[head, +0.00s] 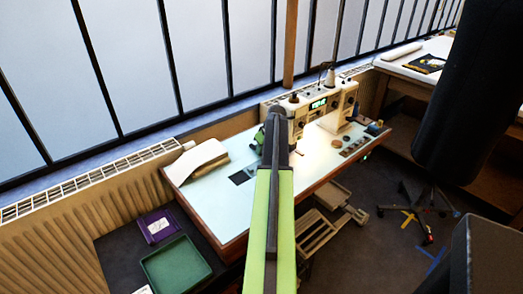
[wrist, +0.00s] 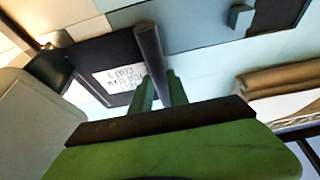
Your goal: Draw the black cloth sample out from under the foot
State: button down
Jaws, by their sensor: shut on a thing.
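In the wrist view a flat black piece, which looks like the black cloth sample (wrist: 92,62), has a white label with writing. A dark grey bar (wrist: 150,50) runs along its near right edge. The green fingers of my gripper (wrist: 160,92) are shut on this bar, one on each side. The sample's far left end reaches the sewing machine (wrist: 55,40); the foot itself I cannot make out. In the head view the cream sewing machine (head: 318,108) stands on the table behind my arm. My gripper (head: 258,140) is partly hidden there, and the sample is hidden.
The pale table (head: 215,195) has a dark square (head: 240,177) on it, left of my arm. Small items lie at the right. A green tray (head: 175,266) and a purple box (head: 157,226) stand lower left.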

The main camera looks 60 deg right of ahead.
jog(key=shift+w+a, duration=0.35)
jog(key=shift+a, duration=0.75)
jog(key=shift+w+a, duration=0.35)
jog(key=shift+a, duration=0.7)
jog(key=shift+w+a, duration=0.35)
jog(key=shift+a, duration=0.75)
jog(key=c, duration=1.2)
grip_release()
jog(key=shift+r, duration=0.1)
jog(key=p+v, duration=1.6)
jog(key=v, duration=0.1)
jog(key=shift+s+a+r, duration=0.1)
